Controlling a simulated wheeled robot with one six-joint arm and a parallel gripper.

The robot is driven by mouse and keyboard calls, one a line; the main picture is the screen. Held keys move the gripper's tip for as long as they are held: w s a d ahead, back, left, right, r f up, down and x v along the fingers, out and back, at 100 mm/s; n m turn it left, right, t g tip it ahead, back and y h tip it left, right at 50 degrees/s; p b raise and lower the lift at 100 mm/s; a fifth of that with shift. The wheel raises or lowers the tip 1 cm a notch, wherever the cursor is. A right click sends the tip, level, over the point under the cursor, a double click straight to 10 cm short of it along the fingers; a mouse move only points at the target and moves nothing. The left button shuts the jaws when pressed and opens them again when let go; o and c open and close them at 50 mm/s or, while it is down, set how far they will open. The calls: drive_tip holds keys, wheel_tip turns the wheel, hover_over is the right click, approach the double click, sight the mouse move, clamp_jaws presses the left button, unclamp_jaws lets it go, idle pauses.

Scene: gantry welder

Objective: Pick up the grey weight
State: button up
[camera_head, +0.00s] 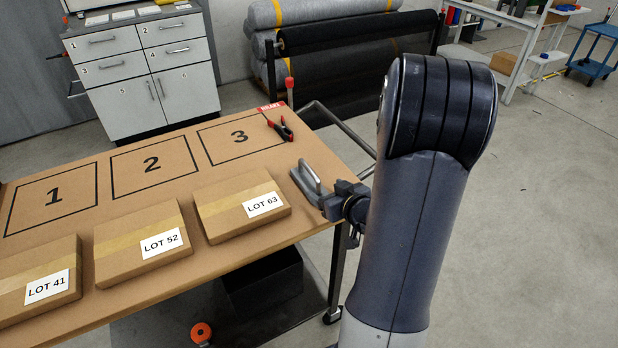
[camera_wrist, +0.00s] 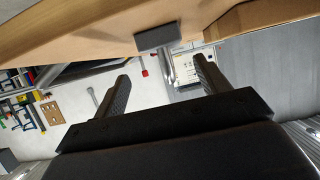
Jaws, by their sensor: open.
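The grey weight (camera_head: 299,188) is a flat grey block with a raised handle, at the right edge of the table. In the wrist view the weight (camera_wrist: 158,37) is at top centre, and its metal handle points towards the space between my fingers. My gripper (camera_head: 330,201) is just right of the weight in the head view, partly hidden behind my arm. In the wrist view my gripper (camera_wrist: 163,82) is open, with one finger on each side of the handle. I cannot tell whether the fingers touch it.
The table (camera_head: 130,292) holds the LOT 63 box (camera_head: 225,205), LOT 52 box (camera_head: 125,240) and LOT 41 box (camera_head: 20,272). Red-handled pliers (camera_head: 281,129) lie by square 3 (camera_head: 240,137). A rail (camera_head: 345,128) runs off the table's right end.

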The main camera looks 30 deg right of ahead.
sight(312, 184)
drive_tip(key=x, duration=0.2)
drive_tip(key=shift+w+f, duration=0.2)
drive_tip(key=shift+w, duration=0.1)
drive_tip(key=x, duration=0.3)
drive_tip(key=shift+w+a+f+p, duration=0.25)
drive_tip(key=shift+w+a+p, duration=0.1)
drive_tip(key=shift+a, duration=0.1)
drive_tip(key=shift+w+f, duration=0.3)
drive_tip(key=shift+w, duration=0.35)
clamp_jaws()
drive_tip(key=shift+r, duration=0.15)
